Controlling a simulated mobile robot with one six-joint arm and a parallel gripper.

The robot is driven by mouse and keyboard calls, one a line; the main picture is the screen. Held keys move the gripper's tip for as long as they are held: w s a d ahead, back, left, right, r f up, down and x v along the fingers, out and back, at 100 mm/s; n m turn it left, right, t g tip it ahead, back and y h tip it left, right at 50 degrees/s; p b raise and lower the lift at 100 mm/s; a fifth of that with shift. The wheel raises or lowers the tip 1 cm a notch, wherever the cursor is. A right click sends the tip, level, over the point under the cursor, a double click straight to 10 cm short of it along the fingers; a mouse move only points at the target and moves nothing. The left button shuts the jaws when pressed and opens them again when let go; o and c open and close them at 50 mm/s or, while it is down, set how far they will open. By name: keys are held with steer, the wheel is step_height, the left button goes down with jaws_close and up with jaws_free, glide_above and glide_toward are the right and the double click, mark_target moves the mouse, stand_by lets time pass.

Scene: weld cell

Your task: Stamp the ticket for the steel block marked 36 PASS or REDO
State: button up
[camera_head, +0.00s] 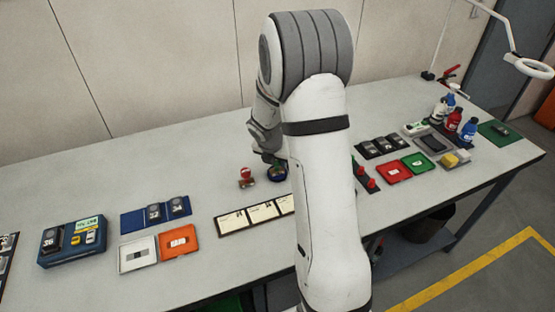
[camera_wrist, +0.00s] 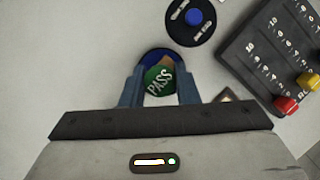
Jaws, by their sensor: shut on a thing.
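My gripper (camera_wrist: 160,98) is shut on a green-topped stamp marked PASS (camera_wrist: 158,82). A dark blue round rim shows around the stamp's far side; I cannot tell whether the stamp is clear of it. In the head view my gripper (camera_head: 271,158) is low over the table at a blue round thing (camera_head: 278,175), partly hidden by my arm. A red-topped stamp (camera_head: 246,174) stands just left of it. Cream tickets (camera_head: 262,212) lie in a dark holder nearer the front; my arm hides its right end. The steel block marked 36 (camera_head: 51,239) sits on a blue device (camera_head: 72,257) with a lit green display.
A blue tray (camera_head: 138,222) holds two other marked blocks. White (camera_head: 138,254) and orange (camera_head: 179,242) trays lie before it. Red (camera_head: 394,172) and green (camera_head: 419,163) trays and bottles (camera_head: 454,120) stand right.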

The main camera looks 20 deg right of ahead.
steer(key=shift+r+p, duration=3.55)
steer(key=shift+p, duration=0.15)
steer(key=shift+f, duration=0.1)
steer(key=shift+s, duration=0.1)
